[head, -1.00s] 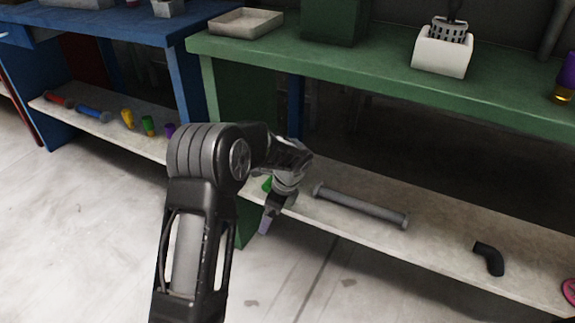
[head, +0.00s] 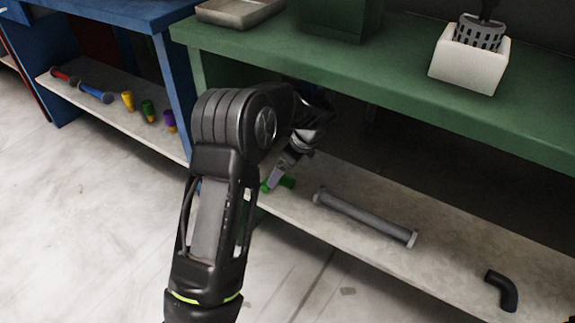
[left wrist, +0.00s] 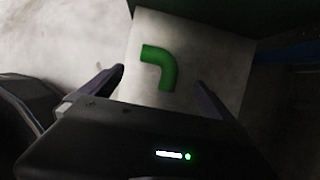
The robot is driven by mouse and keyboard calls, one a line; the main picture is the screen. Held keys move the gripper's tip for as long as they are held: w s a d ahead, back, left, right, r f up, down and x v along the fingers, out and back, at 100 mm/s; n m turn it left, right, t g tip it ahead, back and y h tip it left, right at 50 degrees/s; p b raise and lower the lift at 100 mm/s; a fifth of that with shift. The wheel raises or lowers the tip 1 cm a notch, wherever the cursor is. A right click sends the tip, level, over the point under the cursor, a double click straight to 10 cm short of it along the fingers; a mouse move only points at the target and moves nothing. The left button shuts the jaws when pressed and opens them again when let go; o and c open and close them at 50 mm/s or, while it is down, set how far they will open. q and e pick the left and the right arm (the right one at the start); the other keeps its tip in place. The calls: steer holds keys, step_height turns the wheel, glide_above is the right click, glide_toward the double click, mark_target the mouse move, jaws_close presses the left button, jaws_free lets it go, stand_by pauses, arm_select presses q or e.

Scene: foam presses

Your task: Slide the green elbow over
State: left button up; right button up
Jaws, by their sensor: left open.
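The green elbow (head: 287,182) lies on the low pale shelf under the green bench, near its left end. In the head view my left gripper partly covers it. In the left wrist view the elbow (left wrist: 162,66) shows whole, a bent green tube ahead of the fingertips and roughly between them. My left gripper (head: 275,178) is open and empty, pointing down at the shelf beside the elbow; its two spread fingers (left wrist: 160,78) show in the wrist view. I cannot tell the exact gap between fingertips and elbow. My right gripper is not in view.
A grey pipe with pale ends (head: 366,218) lies just right of the elbow on the shelf. A black elbow (head: 501,290) lies further right. The green benchtop (head: 400,84) overhangs the shelf. A white box (head: 468,62) and a metal tray (head: 240,11) stand on top.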

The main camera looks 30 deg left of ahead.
mark_target(277, 188)
arm_select(q)
steer(key=shift+f, duration=0.1)
steer(key=b+x, duration=0.3)
steer(key=x, duration=0.3)
steer(key=shift+a+f, duration=0.15)
steer(key=shift+f, duration=0.15)
steer(key=shift+a+f+b, duration=0.25)
steer(key=shift+f+b, duration=0.05)
steer(key=shift+f, duration=0.15)
steer(key=shift+c, duration=0.3)
steer(key=c, duration=1.7)
